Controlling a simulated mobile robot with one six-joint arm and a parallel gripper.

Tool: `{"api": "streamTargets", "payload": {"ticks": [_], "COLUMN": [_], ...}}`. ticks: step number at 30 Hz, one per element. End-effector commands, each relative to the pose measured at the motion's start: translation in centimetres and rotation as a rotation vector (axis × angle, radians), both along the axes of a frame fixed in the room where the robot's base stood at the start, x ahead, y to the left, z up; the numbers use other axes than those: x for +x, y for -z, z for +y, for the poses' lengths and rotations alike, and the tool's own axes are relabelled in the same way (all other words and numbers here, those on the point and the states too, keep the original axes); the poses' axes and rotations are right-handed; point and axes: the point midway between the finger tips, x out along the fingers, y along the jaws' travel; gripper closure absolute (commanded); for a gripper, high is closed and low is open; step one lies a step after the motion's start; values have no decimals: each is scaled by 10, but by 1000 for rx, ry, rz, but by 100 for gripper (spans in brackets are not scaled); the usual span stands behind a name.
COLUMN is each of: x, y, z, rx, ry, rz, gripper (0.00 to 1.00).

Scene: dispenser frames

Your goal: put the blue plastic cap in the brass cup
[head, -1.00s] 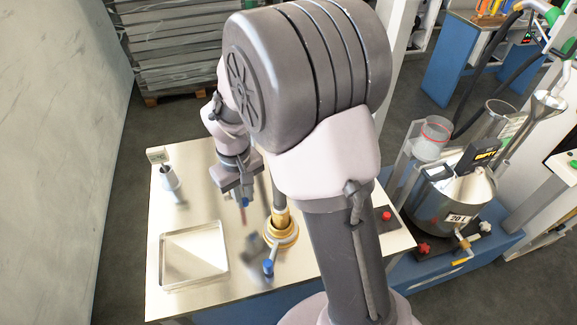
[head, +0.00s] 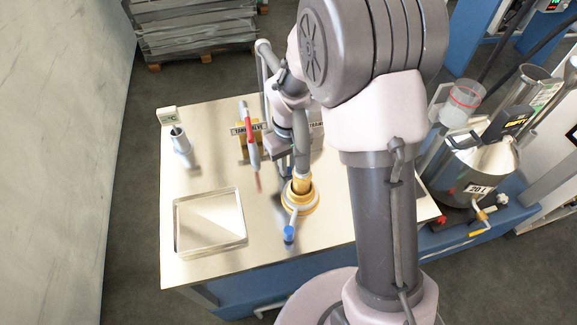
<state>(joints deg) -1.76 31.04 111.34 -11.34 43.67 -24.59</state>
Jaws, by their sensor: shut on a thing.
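The blue plastic cap (head: 289,234) is at the end of a short spout on the near side of a brass fitting. That brass ringed piece (head: 301,200) stands on the steel table at the foot of a grey pipe. I cannot tell whether it is the brass cup; no other brass cup shows. My gripper (head: 259,152) is behind and left of it, small and partly hidden by my wrist. It appears shut on the red lever (head: 246,118) by the tank valve sign. The gripper is well apart from the blue cap.
A shallow metal tray (head: 240,222) lies at the table's front left. A tank valve sign (head: 241,131) stands behind my gripper. A steel tank (head: 480,165) is to the right. Bare table (head: 215,170) lies between tray and holder.

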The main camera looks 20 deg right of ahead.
Motion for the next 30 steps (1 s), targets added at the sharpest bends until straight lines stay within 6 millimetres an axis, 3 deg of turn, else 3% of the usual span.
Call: {"api": "streamTargets", "payload": {"ticks": [5, 6, 9, 18, 20, 30], "x": [0, 0, 0, 0, 0, 0], "y": [4, 3, 2, -2, -11, -103], "z": [0, 0, 0, 0, 0, 0], "rx": [0, 0, 0, 0, 0, 0], "ry": [0, 0, 0, 0, 0, -1], "rz": [0, 0, 0, 0, -1, -3], "gripper": [100, 75, 61, 61, 61, 61]}}
